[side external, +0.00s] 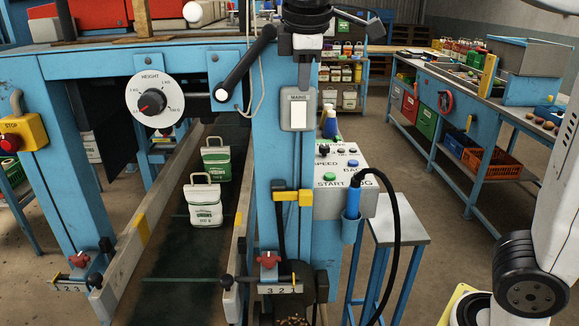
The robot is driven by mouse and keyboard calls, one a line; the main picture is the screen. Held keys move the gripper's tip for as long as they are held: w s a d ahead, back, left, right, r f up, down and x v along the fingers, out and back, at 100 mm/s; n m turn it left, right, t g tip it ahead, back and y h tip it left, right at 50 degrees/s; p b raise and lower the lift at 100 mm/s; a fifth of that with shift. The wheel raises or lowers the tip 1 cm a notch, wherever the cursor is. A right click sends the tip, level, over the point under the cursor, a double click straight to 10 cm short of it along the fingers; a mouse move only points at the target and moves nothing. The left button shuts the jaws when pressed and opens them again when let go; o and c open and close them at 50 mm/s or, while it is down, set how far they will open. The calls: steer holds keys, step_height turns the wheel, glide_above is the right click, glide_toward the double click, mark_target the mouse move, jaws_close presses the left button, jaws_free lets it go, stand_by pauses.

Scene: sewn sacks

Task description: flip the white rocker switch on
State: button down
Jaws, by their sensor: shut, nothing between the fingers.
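The white rocker switch (299,115) sits in a grey box labelled MAINS on the blue upright post, right of centre in the side external view. Its rocker face shows plainly, but I cannot tell which way it is tipped. My gripper (304,78) hangs from the top edge of the view, just above the MAINS box, with its dark body over a grey block and narrow fingers pointing down. The fingers are shut and hold nothing. I cannot tell whether the fingertips touch the box; the rocker face is uncovered.
A black lever (245,65) and the HEIGHT dial (155,101) are left of the switch. A control panel (340,168) with buttons is below right. A cable (399,235) loops beside it. Two sacks, green (216,165) and white (203,208), stand on the conveyor (180,265).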

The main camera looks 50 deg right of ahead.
mark_target(299, 127)
steer(key=shift+f, duration=0.1)
steer(key=x, duration=0.3)
steer(key=w+d+x, duration=0.1)
steer(key=x, duration=0.7)
steer(key=shift+w+d+r, duration=0.1)
steer(key=shift+r, duration=0.25)
steer(key=shift+w+d+f, duration=0.1)
steer(key=shift+w+d, duration=0.6)
steer(key=shift+w+d+f, duration=0.1)
steer(key=shift+w+d, duration=0.15)
steer(key=shift+r, duration=0.2)
steer(key=shift+r, duration=0.6)
